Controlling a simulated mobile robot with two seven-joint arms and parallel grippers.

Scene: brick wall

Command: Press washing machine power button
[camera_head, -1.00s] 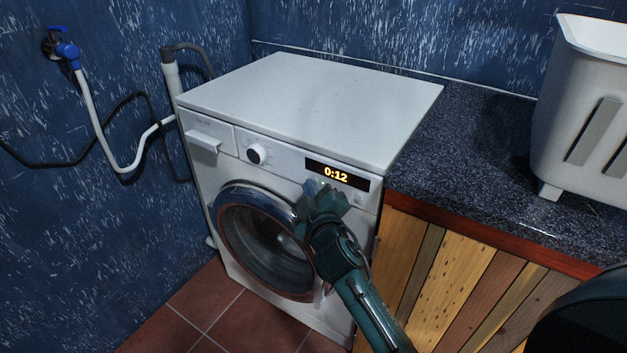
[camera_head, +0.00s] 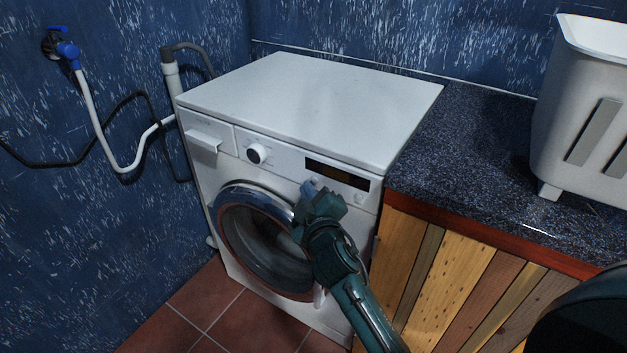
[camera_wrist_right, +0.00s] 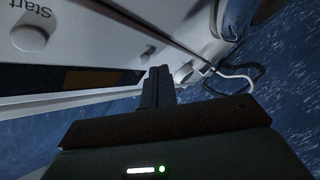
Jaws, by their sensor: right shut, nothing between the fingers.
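The white washing machine (camera_head: 310,100) stands against the blue wall in the head view. Its display (camera_head: 337,174) is dark. A round dial (camera_head: 256,154) sits left of the display. In the right wrist view a round button labelled Start (camera_wrist_right: 30,38) is at upper left, and a smaller button (camera_wrist_right: 148,52) is close to the fingertips. I cannot read a power mark on any button. My right gripper (camera_head: 317,190) is shut and empty, at the panel just below the display's left end; its fingers (camera_wrist_right: 158,75) partly hide the panel. Contact cannot be told. My left gripper is not in view.
A dark speckled counter (camera_head: 470,150) with wooden plank sides adjoins the machine on the right, with a white basket (camera_head: 590,110) on it. A blue tap (camera_head: 66,52) and white hose are on the left wall. The machine's top is clear.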

